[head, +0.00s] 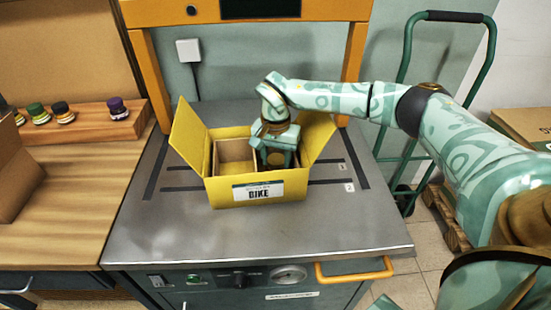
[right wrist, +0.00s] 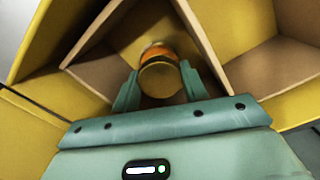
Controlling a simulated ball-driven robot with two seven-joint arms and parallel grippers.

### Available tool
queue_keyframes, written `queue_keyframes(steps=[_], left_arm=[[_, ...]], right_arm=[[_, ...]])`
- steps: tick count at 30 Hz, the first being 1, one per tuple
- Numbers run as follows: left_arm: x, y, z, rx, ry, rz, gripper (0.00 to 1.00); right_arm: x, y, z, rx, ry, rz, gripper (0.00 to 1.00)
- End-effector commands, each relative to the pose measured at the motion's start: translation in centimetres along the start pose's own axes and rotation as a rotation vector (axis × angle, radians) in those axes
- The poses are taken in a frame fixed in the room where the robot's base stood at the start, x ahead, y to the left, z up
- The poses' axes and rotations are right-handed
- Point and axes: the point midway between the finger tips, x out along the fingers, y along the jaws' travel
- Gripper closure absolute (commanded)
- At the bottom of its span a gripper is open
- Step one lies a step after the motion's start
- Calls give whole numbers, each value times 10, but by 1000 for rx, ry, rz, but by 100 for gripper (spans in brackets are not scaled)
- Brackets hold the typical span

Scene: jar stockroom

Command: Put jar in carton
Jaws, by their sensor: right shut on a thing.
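A yellow carton (head: 222,190) with open flaps and a front label stands on the grey metal bench; inside, dividers split it into compartments. My right gripper (head: 277,158) reaches down into the right part of the carton. In the right wrist view, its fingers (right wrist: 160,88) are shut on a jar (right wrist: 160,78) with a gold lid and an orange band. The jar is between cardboard dividers (right wrist: 205,45), inside a compartment. Whether it touches the compartment floor I cannot tell. In the head view the gripper hides most of the jar. The left compartment looks empty. My left gripper is not in view.
Several small jars (head: 63,112) with coloured lids stand on a wooden rack (head: 110,125) at the left. An orange frame (head: 355,50) rises behind the bench (head: 150,230). A green hand truck (head: 408,60) stands at the right.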

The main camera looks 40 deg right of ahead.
Motion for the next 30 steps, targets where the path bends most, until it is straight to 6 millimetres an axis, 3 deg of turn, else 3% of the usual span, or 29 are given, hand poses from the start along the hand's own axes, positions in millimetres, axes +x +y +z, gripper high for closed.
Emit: queue_keyframes(steps=[4, 5, 6, 14, 17, 30], left_arm=[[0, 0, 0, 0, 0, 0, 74], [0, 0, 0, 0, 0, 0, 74], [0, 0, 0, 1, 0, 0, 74], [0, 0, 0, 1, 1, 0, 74], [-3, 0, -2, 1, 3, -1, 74], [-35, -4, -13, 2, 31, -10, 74]], right_arm=[[2, 0, 0, 0, 0, 0, 100], [2, 0, 0, 0, 0, 0, 51], [2, 0, 0, 0, 0, 0, 47], [1, 0, 0, 0, 0, 0, 47], [-8, 0, 0, -1, 2, -2, 47], [-104, 0, 0, 0, 4, -5, 47]])
